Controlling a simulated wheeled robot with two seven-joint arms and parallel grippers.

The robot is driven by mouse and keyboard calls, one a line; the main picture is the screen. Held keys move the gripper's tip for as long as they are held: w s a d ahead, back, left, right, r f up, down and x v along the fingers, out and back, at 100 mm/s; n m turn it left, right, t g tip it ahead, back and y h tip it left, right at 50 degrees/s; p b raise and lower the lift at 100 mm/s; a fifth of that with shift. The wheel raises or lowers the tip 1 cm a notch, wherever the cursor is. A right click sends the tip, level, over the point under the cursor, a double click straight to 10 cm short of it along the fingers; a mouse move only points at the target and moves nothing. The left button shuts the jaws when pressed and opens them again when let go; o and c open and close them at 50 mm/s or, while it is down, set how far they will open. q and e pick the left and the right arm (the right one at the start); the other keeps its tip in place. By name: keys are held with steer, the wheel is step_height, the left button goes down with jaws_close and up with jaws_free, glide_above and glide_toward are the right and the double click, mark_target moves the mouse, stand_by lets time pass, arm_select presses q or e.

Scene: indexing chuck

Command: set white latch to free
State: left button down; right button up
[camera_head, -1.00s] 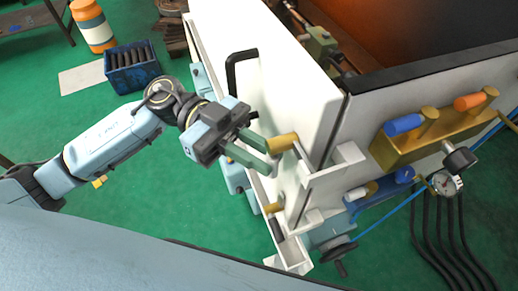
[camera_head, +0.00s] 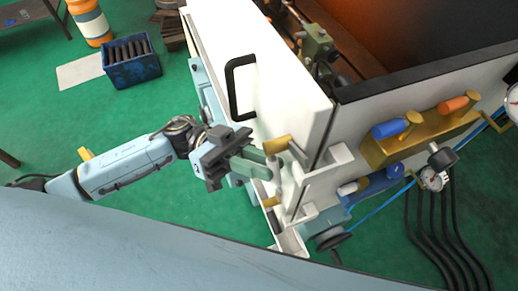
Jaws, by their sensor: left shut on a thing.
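My left gripper (camera_head: 268,163) has green fingers, shut at the tan-gold handle (camera_head: 277,145) on the front edge of the white door (camera_head: 285,90). The fingers cover part of the handle's near end, and the exact contact is hard to see. A second tan-gold handle (camera_head: 272,202) sits lower on the same edge. A small white-gripped lever (camera_head: 348,188) stands on the blue block beside a blue-gripped lever (camera_head: 386,175). I cannot tell from the picture which of these is the white latch. My right gripper is not in view.
A black door handle (camera_head: 233,90) stands out near my left wrist. A gold block (camera_head: 400,148) carries blue and orange levers. Open green floor lies left of the machine.

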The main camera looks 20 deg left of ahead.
arm_select(q)
steer(key=shift+s+d+n+t+h+p, duration=0.15)
steer(key=shift+s+n+h+p, duration=0.05)
steer(key=shift+n+h, duration=0.35)
steer(key=shift+s+d+n+t+h+p, duration=0.1)
steer(key=shift+s+n+t+h+p, duration=0.05)
steer(key=shift+n+h, duration=0.35)
steer(key=c, duration=1.3)
jaws_free()
steer(key=shift+c, duration=0.2)
steer(key=b+v, duration=0.3)
steer(key=v, duration=1)
steer(key=shift+a, duration=0.2)
steer(key=shift+f, duration=0.1)
